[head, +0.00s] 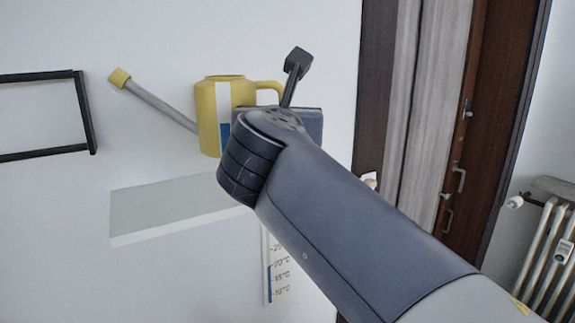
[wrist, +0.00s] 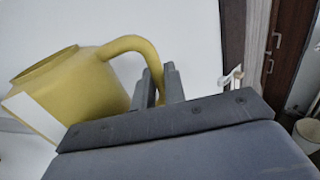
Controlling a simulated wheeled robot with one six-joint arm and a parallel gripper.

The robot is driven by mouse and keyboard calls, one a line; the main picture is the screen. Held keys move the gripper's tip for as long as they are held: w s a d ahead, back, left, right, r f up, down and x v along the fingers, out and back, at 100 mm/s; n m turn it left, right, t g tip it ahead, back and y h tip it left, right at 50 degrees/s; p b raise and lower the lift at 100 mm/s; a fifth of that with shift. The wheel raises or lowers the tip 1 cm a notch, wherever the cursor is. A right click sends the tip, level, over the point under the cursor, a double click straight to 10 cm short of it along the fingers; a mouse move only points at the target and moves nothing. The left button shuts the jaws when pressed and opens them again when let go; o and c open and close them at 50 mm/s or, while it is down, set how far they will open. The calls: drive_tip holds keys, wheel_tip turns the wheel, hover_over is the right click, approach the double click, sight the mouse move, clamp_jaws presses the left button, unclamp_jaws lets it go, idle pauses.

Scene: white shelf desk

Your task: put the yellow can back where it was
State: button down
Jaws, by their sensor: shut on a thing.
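The yellow can (head: 208,112) is a watering can with a long grey spout, a yellow spout tip and a white and blue patch on its side. In the head view it is upright above the white shelf (head: 150,208), and a gap shows between the can's base and the shelf top. My gripper (wrist: 160,88) is shut on the can's handle (wrist: 128,45) in the wrist view. In the head view my arm hides the gripper fingers and the right part of the can's lower body.
A black wall frame (head: 85,112) is at the left. A thermometer scale (head: 275,275) hangs below the shelf. A dark wooden cabinet (head: 490,130) and a radiator (head: 545,250) stand at the right. The left part of the shelf top is bare.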

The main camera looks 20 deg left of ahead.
drive_tip(key=shift+f, duration=3.5)
drive_tip(key=shift+f, duration=0.2)
drive_tip(key=c, duration=1.5)
unclamp_jaws()
drive_tip(key=shift+o, duration=0.2)
drive_tip(key=shift+r, duration=0.2)
drive_tip(key=shift+s+f, duration=0.1)
drive_tip(key=shift+s, duration=0.15)
drive_tip(key=b+v, duration=0.3)
drive_tip(key=v, duration=0.8)
drive_tip(key=shift+s, duration=0.2)
